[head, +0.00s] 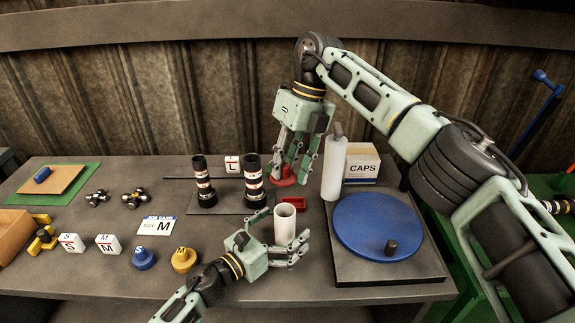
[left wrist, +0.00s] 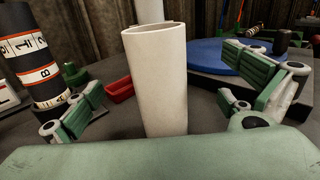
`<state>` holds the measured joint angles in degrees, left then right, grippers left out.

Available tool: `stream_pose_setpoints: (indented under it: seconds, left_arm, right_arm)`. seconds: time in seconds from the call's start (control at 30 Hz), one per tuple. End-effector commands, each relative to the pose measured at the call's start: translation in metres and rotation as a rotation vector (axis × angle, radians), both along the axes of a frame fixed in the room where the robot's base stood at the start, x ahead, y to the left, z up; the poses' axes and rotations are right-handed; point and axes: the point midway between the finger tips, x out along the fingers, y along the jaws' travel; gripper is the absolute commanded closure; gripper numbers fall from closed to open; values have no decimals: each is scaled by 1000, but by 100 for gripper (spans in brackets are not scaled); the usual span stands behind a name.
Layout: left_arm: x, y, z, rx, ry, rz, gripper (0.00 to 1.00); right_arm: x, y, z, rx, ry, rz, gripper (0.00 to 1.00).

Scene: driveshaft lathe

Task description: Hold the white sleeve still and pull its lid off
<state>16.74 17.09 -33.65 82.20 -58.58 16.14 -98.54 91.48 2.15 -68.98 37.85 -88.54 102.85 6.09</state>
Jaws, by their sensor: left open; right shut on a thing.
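The white sleeve (head: 285,226) stands upright on the table, and its top end looks open. It fills the middle of the left wrist view (left wrist: 158,85). My left gripper (head: 281,236) is open, with its fingers on either side of the sleeve and visible gaps in the left wrist view. My right gripper (head: 290,176) is above and behind the sleeve, pointing down, shut on a red piece (head: 284,182) with a flat round part. I cannot tell whether this red piece is the sleeve's lid; the fingers hide part of it.
A tall white cylinder (head: 334,172) stands right of my right gripper, before the CAPS box (head: 362,164). A blue disc (head: 388,225) lies at right. Two black banded shafts (head: 253,182) stand left of the sleeve. A red tray (head: 291,204) lies just behind it.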

Motion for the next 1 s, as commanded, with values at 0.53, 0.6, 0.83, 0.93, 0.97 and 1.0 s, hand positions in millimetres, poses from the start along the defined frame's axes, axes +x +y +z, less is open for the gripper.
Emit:
stream_pose_setpoints:
  seconds: [0.53,0.6,0.83,0.93,0.97,1.0]
  left_arm:
    - [-11,11,0,0,0,1,0]
    - [-14,14,-1,0,1,1,0]
    - [-24,24,-1,1,1,0,0]
    - [-28,28,-1,0,0,0,0]
    - [-29,30,-1,1,1,0,0]
    - [-31,31,-1,1,1,1,0]
  right_arm:
    - [0,0,1,0,0,0,82]
    - [0,0,1,0,0,0,82]
    - [0,0,1,0,0,0,82]
    - [0,0,1,0,0,0,82]
    - [0,0,0,0,0,0,82]
    - [0,0,0,0,0,0,82]
